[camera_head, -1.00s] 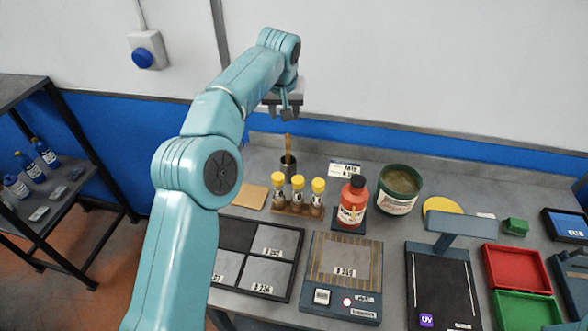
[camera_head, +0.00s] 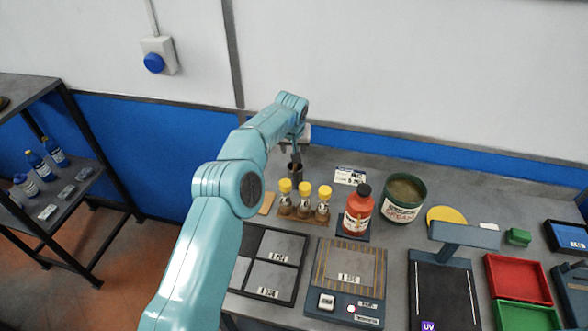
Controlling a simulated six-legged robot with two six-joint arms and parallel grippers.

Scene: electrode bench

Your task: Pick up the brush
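A small dark metal cup (camera_head: 295,172) stands at the back of the bench, behind the yellow-capped vials. The brush stood upright in this cup in the earlier view; now its handle is hidden behind my gripper and wrist. My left gripper (camera_head: 297,153) points down right over the cup's mouth, where the handle was. Its fingers are small and dark here, so I cannot tell whether they are open or closed around the handle. My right gripper is not in view.
Several yellow-capped vials (camera_head: 304,201) stand just in front of the cup. A red bottle (camera_head: 358,212) and a green tub (camera_head: 403,199) stand to the right. A label card (camera_head: 350,176) lies beside the cup. A sponge-like tan pad (camera_head: 267,203) is partly behind my arm.

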